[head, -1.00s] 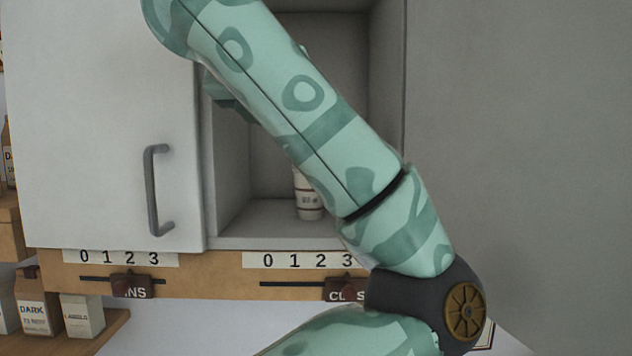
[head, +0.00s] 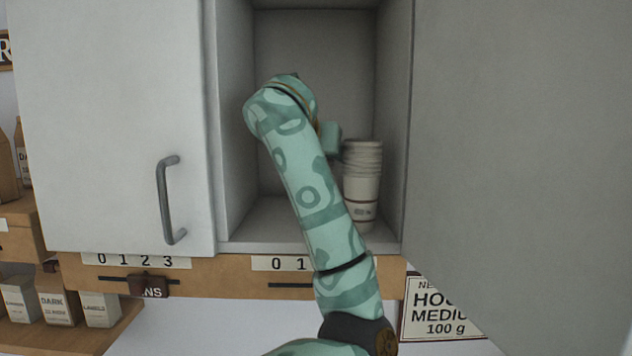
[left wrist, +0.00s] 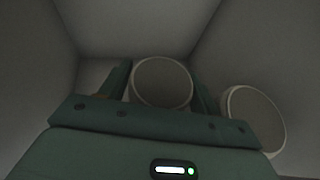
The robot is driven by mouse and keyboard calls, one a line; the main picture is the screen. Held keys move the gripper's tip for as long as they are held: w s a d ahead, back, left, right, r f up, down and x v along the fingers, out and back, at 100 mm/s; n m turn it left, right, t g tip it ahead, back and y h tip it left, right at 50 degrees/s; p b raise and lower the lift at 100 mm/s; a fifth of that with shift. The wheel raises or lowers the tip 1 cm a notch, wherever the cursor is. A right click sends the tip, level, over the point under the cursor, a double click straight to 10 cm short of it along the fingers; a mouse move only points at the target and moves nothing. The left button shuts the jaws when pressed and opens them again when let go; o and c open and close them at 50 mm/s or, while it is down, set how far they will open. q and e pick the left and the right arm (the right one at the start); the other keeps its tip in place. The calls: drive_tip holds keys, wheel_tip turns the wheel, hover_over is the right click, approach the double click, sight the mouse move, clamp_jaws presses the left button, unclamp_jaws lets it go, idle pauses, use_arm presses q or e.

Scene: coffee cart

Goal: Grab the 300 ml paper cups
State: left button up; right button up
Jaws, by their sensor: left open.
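A stack of white paper cups (head: 362,185) with dark bands stands upright inside the open cabinet, toward its right side. My left arm reaches into the cabinet in front of it. Part of my left gripper (head: 331,138) shows just left of the stack's upper part. In the left wrist view my left gripper (left wrist: 160,75) is open, with a round cup end (left wrist: 162,82) between its two fingers. A second round cup end (left wrist: 255,118) lies outside the fingers to the right. I cannot tell whether the fingers touch the cup. My right gripper is not in view.
The cabinet's side walls and floor (head: 265,225) closely surround the arm. A closed door with a handle (head: 170,200) is at left, and a grey panel (head: 520,130) is at right. A wooden rail with number scales (head: 225,275) runs below. Bags stand on a shelf (head: 100,340) at lower left.

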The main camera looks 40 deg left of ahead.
use_arm(q)
drive_tip(key=shift+w+a+f, duration=0.1)
drive_tip(key=shift+w, duration=0.05)
drive_tip(key=shift+s+d, duration=0.2)
drive_tip(key=shift+d, duration=0.05)
drive_tip(key=c, duration=0.7)
drive_tip(key=shift+c, duration=1.4)
drive_tip(key=shift+a, duration=0.1)
